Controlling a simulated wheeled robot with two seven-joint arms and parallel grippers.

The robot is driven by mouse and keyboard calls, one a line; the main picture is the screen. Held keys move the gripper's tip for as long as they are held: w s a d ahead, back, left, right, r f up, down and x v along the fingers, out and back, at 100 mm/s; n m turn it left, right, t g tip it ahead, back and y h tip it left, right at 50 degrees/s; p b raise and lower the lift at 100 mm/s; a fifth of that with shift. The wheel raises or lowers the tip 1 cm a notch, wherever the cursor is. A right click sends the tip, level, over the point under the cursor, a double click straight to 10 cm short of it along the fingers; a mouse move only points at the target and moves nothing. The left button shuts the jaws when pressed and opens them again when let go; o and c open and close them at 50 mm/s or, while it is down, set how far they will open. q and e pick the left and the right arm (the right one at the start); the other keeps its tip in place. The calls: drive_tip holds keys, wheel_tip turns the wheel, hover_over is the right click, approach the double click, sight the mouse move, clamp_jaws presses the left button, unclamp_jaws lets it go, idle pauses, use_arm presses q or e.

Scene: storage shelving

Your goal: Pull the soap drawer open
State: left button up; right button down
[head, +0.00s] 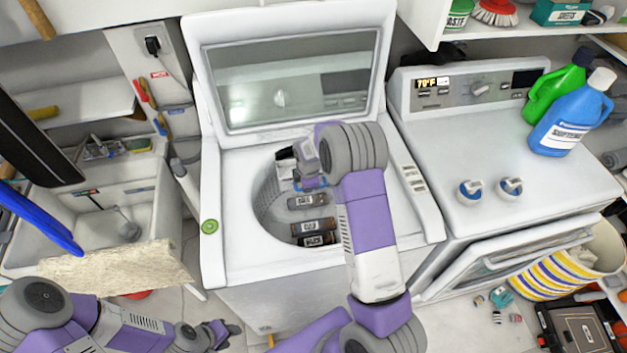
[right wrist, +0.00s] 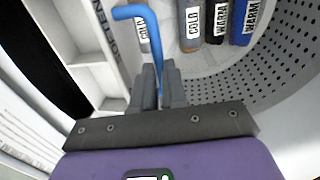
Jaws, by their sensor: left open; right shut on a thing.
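The white soap drawer (right wrist: 88,48), with open compartments, shows at the left of the right wrist view. In the head view, a white and dark piece (head: 286,163) that looks like it sits at the drum's upper left. A blue bent handle (right wrist: 150,35) rises between the fingers of my right gripper (right wrist: 160,80), which is shut on it. In the head view my right arm reaches over the washer (head: 225,170) and hides most of that gripper. How the handle joins the drawer is not clear. My left gripper (head: 222,333) is open, low at left, away from the washer.
The washer lid (head: 290,80) stands open. Several labelled cylinders (head: 312,228) lie in the drum. A sink (head: 105,215) is at left. A dryer (head: 500,150) with its door ajar, bottles (head: 560,125) on top, stands at right.

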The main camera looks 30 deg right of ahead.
drive_tip(key=c, duration=1.2)
unclamp_jaws()
drive_tip(key=shift+o, duration=0.2)
wheel_tip(320, 180, up, 8)
drive_tip(key=s, duration=0.1)
drive_tip(key=shift+s+a+f, duration=0.15)
drive_tip(key=shift+a+f, duration=0.1)
